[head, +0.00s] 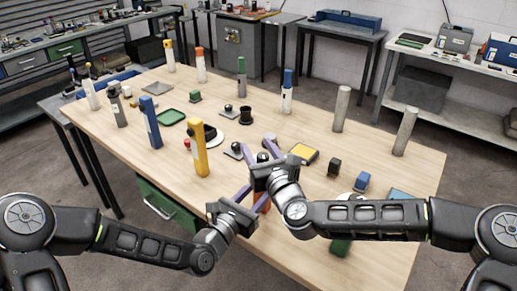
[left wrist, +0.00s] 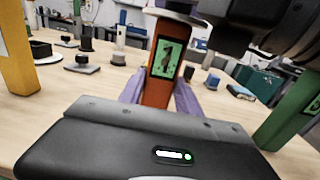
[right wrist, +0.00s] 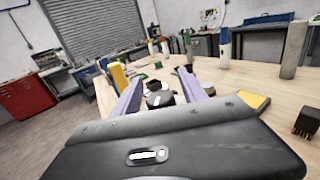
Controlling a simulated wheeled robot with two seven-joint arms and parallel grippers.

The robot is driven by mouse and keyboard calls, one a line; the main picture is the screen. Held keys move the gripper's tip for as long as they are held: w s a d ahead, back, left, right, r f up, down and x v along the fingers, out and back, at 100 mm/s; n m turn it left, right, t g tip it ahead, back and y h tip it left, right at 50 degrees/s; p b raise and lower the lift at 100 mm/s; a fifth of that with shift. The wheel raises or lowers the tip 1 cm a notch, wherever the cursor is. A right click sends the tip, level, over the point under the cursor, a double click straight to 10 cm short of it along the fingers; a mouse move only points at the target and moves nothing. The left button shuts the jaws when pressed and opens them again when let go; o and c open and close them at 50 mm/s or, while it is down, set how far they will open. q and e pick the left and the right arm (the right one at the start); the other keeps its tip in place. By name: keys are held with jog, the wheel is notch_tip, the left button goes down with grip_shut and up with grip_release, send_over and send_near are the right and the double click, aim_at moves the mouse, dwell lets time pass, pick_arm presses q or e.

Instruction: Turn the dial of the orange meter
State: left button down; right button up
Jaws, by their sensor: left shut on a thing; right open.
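The orange meter (head: 263,203) stands near the table's front edge, mostly hidden by my arms in the head view. The left wrist view shows its orange body (left wrist: 158,92) and green screen (left wrist: 166,58). My left gripper (left wrist: 160,96) is shut on its body, one purple finger on each side. A dark round dial with a white mark (right wrist: 160,99) shows in the right wrist view. My right gripper (head: 257,148) is open at the top of the meter, its fingers (right wrist: 162,92) on either side of the dial. I cannot tell whether they touch it.
A yellow meter (head: 200,150) stands to the left, with a blue one (head: 151,122) beyond it. A green meter (head: 340,246) is under my right arm. Several small blocks and grey posts (head: 341,108) stand on the wooden table (head: 300,225).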

jog(key=shift+c, duration=0.2)
grip_shut()
